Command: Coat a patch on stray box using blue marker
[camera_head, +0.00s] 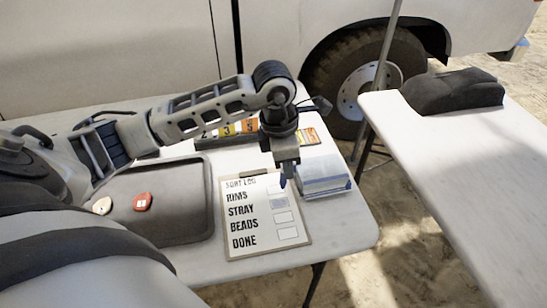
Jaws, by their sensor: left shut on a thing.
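A clipboard (242,246) with a paper headed SORT LOG lies on the white table. Its rows read RIMS, STRAY, BEADS and DONE, each with a small box on the right. The stray box (279,202) looks greyer than the boxes below it; I cannot tell whether this is ink or shadow. My left gripper (285,166) is shut on the blue marker (283,183), which points down over the upper right of the paper, near the rims and stray boxes. I cannot tell whether its tip touches the paper. My right gripper is out of view.
A dark tray (180,222) with a red piece (142,202) and a pale piece (102,206) lies left of the clipboard. A clear-sided box (325,177) stands close on the right. Numbered cards (248,127) stand behind. A second table (440,150) holds a black item (453,91).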

